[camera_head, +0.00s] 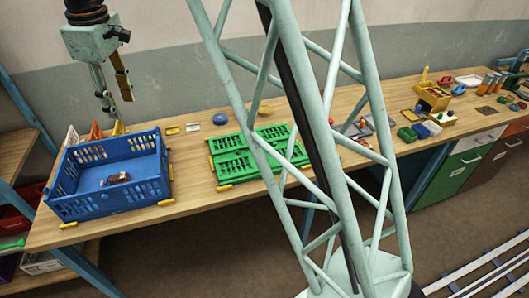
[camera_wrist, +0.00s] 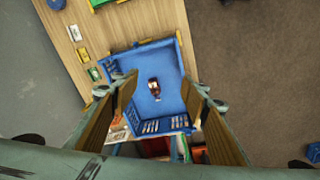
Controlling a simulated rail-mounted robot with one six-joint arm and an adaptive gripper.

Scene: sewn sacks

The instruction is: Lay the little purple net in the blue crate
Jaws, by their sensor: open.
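The blue crate (camera_head: 78,207) stands at the left end of the wooden table, and it also shows in the wrist view (camera_wrist: 172,62). A small dark reddish-purple bundle (camera_head: 117,178) with pale bits lies on the crate's floor. It shows in the wrist view too (camera_wrist: 154,88); it looks like the little net, but it is too small to be certain. My gripper (camera_head: 117,108) hangs above the crate, near its back side in the head view. Its fingers are apart in the wrist view (camera_wrist: 160,92) with nothing between them, and the bundle lies well below.
A green crate (camera_head: 232,168), flat or low, lies right of the blue crate, with a blue round thing (camera_head: 220,119) behind it. Small cards (camera_head: 192,127) lie between them. Several small containers crowd the table's right end. Bare wood lies between the two crates.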

